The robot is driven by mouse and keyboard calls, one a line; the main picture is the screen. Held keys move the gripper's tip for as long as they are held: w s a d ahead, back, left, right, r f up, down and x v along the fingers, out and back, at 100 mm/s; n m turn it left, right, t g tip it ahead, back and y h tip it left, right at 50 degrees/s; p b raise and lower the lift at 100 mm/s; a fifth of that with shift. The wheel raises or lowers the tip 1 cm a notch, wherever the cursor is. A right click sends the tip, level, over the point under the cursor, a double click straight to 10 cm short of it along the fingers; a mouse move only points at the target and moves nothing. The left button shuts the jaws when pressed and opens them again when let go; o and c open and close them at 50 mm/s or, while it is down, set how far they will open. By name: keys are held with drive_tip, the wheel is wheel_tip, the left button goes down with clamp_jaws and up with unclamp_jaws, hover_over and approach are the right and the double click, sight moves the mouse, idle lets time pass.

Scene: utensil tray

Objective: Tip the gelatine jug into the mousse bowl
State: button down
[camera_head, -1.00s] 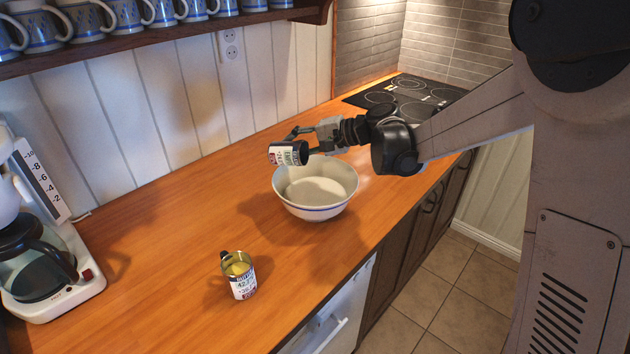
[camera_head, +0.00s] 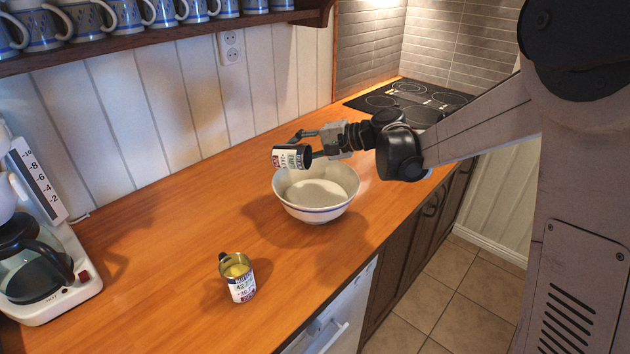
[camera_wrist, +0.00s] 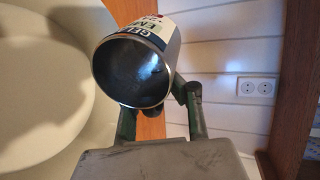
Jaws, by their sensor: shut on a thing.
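My gripper (camera_head: 306,148) is shut on a small metal jug (camera_head: 287,157) with a printed white label. The label starts with "GEL" in the wrist view (camera_wrist: 152,42), matching the gelatine jug. The jug lies tipped on its side above the left back rim of the mousse bowl (camera_head: 316,212). Its mouth faces the wrist camera and its inside looks dark, with no contents that I can make out. The bowl is white with a blue band, upright on the counter, with a pale filling. The bowl also fills the left of the wrist view (camera_wrist: 85,120).
A second labelled can-like jug (camera_head: 241,290) with yellow contents stands at the counter's front. A coffee maker (camera_head: 50,290) is at the left, a hob (camera_head: 410,97) at the back right. Mugs (camera_head: 45,30) line a shelf above. The wooden counter (camera_head: 165,230) is clear left of the bowl.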

idle(0.3)
drive_tip(key=p, duration=0.1)
drive_tip(key=r+h+p, duration=0.1)
drive_tip(key=p, duration=0.1)
drive_tip(key=a+r+h+p, duration=0.1)
drive_tip(key=p, duration=0.1)
drive_tip(key=shift+w+r, duration=0.15)
drive_tip(key=shift+w, duration=0.15)
drive_tip(key=shift+d+g+h+p, duration=0.3)
drive_tip(key=shift+g+h+p, duration=0.1)
drive_tip(key=shift+h+p, duration=0.6)
drive_tip(key=shift+w, duration=0.1)
drive_tip(key=shift+d+p, duration=0.1)
drive_tip(key=shift+p, duration=0.75)
